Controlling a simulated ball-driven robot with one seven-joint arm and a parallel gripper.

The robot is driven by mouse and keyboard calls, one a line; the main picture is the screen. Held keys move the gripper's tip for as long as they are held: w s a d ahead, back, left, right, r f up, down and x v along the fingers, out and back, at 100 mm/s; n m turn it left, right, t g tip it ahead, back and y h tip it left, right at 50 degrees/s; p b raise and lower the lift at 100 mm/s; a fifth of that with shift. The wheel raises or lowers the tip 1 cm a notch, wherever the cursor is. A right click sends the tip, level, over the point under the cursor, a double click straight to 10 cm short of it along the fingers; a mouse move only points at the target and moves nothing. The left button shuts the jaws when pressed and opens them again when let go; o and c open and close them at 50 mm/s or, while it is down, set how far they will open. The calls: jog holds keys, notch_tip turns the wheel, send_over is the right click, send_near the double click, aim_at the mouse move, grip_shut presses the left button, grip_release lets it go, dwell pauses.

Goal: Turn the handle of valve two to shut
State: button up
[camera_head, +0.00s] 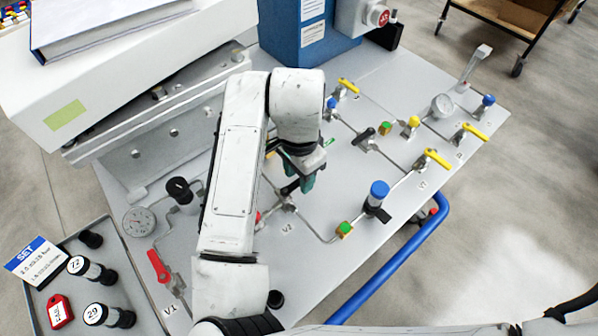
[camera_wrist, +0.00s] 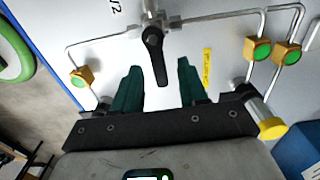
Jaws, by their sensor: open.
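Valve two (camera_wrist: 152,16) is a metal fitting on the pale panel, beside a partly cut-off label; in the head view its "V2" label (camera_head: 287,229) lies just below it. Its black handle (camera_wrist: 154,55) points down the wrist picture, towards my gripper. My gripper (camera_wrist: 160,68) is open, with one green finger on each side of the handle's lower end and gaps on both sides. Whether the fingers reach down to the handle's height I cannot tell. In the head view my gripper (camera_head: 301,172) hangs over the valve and partly hides the handle.
A blue-capped part (camera_head: 378,195) and yellow handles (camera_head: 437,158) stand to the right. Pipes with green-and-yellow fittings (camera_wrist: 82,77) run around valve two. A blue housing (camera_head: 300,35) stands behind.

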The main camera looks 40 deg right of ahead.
notch_tip(320, 180, up, 11)
jog(key=shift+p, duration=0.45)
jog(key=shift+f, duration=0.1)
dwell(0.5)
